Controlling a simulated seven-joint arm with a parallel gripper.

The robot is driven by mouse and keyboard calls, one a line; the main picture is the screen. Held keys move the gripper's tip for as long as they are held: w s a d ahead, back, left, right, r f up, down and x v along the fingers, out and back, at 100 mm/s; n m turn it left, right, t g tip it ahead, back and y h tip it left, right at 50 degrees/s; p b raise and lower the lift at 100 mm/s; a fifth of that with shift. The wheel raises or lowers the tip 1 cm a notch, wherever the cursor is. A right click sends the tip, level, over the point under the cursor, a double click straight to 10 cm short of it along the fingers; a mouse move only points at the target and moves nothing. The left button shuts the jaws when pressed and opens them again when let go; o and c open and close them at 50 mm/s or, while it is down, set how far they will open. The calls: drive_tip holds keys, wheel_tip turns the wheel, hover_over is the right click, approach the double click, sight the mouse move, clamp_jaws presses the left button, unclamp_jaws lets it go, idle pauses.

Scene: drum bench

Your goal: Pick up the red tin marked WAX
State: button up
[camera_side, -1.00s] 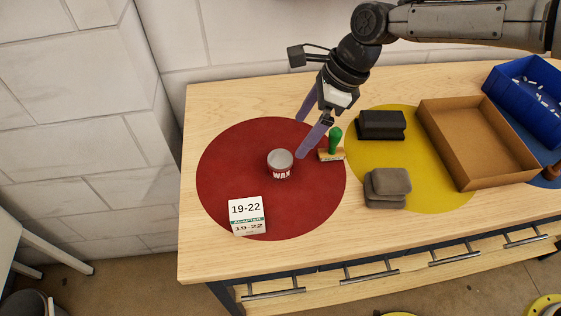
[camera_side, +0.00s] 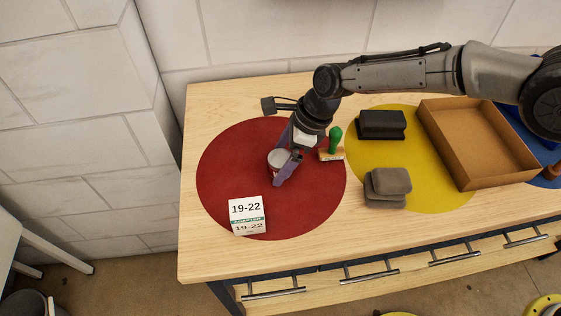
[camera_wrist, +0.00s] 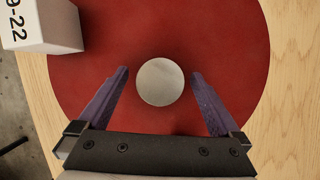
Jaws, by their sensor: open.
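The red tin marked WAX (camera_side: 277,158) stands upright on the red round mat (camera_side: 225,165), with its pale lid up. In the side view my gripper covers part of it and its lettering is hidden. My gripper (camera_side: 283,160) is open and low over the mat, with the fingers apart around the tin's sides. In the wrist view my gripper (camera_wrist: 159,73) shows a gap on both sides of the tin.
A white box marked 19-22 (camera_side: 247,215) stands at the mat's front left. Grey pads (camera_side: 387,187), a black block (camera_side: 381,125) and a brown tray (camera_side: 480,175) lie further right.

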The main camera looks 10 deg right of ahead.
drive_tip(key=c, duration=1.5)
drive_tip(key=shift+r, duration=0.1)
